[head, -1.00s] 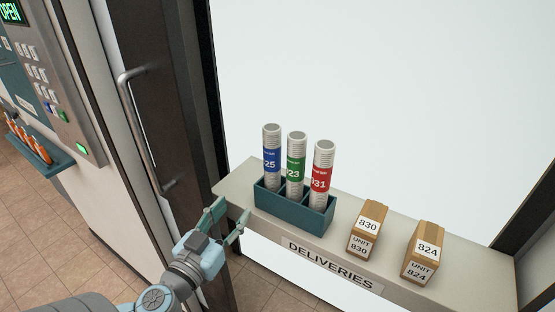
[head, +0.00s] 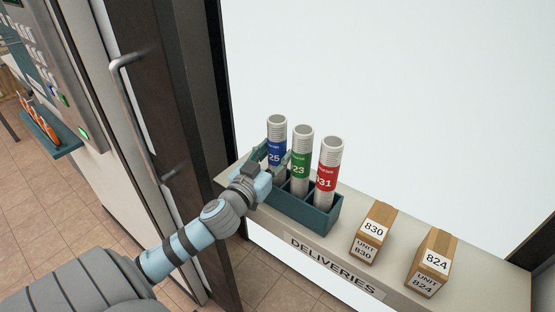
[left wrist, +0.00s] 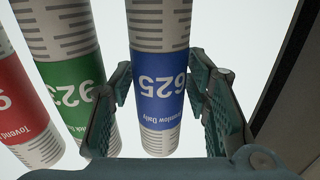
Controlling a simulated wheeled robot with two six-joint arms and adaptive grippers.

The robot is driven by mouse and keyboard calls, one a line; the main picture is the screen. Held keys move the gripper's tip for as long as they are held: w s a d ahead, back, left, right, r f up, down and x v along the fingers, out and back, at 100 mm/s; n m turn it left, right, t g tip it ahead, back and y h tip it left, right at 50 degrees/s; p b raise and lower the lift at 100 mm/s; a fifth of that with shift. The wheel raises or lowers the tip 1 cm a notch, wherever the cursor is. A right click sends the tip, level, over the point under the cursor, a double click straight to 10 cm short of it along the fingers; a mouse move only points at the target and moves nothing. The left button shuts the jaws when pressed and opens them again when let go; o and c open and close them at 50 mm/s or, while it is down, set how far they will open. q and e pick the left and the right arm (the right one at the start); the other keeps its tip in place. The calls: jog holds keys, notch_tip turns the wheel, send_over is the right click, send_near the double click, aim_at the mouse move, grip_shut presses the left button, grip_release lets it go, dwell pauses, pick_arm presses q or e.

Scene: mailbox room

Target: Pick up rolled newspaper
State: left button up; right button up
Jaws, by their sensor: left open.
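Three rolled newspapers stand upright in a teal divided holder (head: 312,222) on the deliveries shelf. The green-labelled one (head: 302,138) is in the middle and the red-labelled one (head: 331,155) is on the right. My left gripper (head: 274,162) is at the blue roll. In the left wrist view its open fingers (left wrist: 160,84) are on either side of that roll, with a gap visible on the right. My right gripper is not in view.
Two cardboard boxes, 830 (head: 373,233) and 824 (head: 432,262), stand on the shelf (head: 480,270) to the right. A dark door with a metal handle (head: 143,120) is left of the shelf. The green roll is close beside one finger.

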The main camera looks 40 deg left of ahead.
pick_arm(q)
jog(key=shift+w+a, duration=0.15)
jog(key=shift+w, duration=0.65)
jog(key=c, duration=0.9)
